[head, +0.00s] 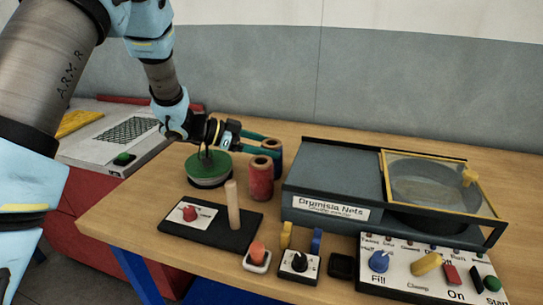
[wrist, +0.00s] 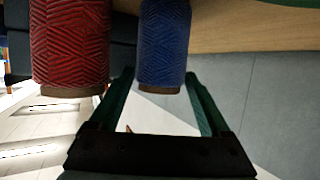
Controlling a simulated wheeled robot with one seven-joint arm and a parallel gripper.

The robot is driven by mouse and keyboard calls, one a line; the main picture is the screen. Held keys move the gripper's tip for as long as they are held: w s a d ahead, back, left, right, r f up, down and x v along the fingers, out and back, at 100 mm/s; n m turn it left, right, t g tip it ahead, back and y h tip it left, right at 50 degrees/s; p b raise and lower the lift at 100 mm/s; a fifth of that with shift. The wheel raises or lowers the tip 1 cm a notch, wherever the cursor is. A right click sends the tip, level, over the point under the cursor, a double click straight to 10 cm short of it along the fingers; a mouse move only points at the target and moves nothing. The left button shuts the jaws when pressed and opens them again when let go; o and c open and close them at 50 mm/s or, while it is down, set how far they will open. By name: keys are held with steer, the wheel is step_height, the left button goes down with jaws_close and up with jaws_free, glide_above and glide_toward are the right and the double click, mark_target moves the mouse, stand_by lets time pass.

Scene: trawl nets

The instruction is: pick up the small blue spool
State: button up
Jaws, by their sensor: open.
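The small blue spool (head: 273,147) stands upright on the wooden table, just behind the red spool (head: 261,181), which partly hides it. In the wrist view the blue spool (wrist: 165,45) lies between the tips of my two green fingers, with a gap on each side. My gripper (head: 254,147) is open and level, coming in from the left beside the blue spool. In the wrist view my gripper (wrist: 160,78) is empty. I cannot tell how deep the spool sits between the fingers.
The red spool (wrist: 70,45) stands close beside the blue one. A round green-topped reel (head: 208,169) sits below my wrist. A dark panel with a wooden peg (head: 233,206) is in front. The grey machine (head: 330,178) stands to the right.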

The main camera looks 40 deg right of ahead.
steer(key=shift+s+d+f, duration=0.3)
steer(key=shift+d, duration=0.25)
steer(key=shift+c, duration=0.3)
steer(key=c, duration=1.1)
